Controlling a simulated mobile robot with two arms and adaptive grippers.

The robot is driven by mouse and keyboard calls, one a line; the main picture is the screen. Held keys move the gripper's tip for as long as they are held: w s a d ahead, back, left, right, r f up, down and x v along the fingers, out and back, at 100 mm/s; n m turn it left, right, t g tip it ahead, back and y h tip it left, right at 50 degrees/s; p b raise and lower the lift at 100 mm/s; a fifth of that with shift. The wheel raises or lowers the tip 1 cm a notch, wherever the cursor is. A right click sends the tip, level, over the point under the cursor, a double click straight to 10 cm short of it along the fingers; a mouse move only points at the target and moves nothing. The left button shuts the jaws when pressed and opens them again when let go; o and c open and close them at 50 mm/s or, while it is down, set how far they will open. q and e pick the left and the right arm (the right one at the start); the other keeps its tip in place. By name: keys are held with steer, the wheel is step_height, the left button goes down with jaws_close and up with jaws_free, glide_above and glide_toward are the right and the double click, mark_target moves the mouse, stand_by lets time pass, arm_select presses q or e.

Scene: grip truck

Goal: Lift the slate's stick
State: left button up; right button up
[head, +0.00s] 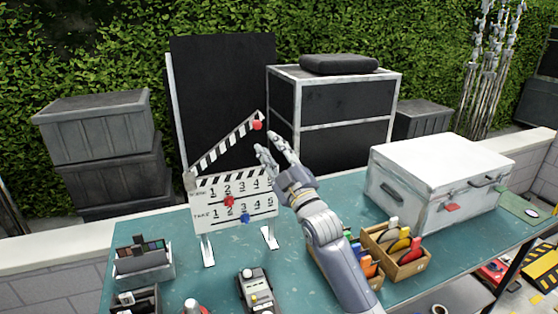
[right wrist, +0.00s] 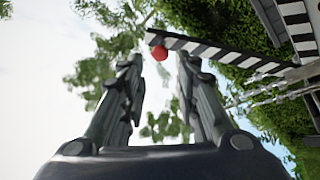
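The white clapperboard slate (head: 210,215) stands upright on two feet on the teal table. Its black-and-white striped stick (head: 226,143) is raised at an angle, hinged at the left, with a red knob (head: 257,125) at its free end. My right gripper (head: 271,143) is just right of the stick's end, with its fingers apart. In the right wrist view, the open fingers (right wrist: 160,70) point upward, and the red knob (right wrist: 159,53) shows beyond and between the fingertips, with the striped stick (right wrist: 225,55) running off to the right. Nothing is held. My left gripper does not show.
A white case (head: 435,170) stands on the table's right side. Small wooden boxes with coloured items (head: 400,265) sit beside my right forearm. A grey box (head: 145,270) and a dark device (head: 257,290) are near the front. Black-and-white crates (head: 335,105) stand behind the table.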

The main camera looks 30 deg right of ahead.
steer(key=v, duration=0.4)
steer(key=shift+s, duration=0.1)
stand_by(0.4)
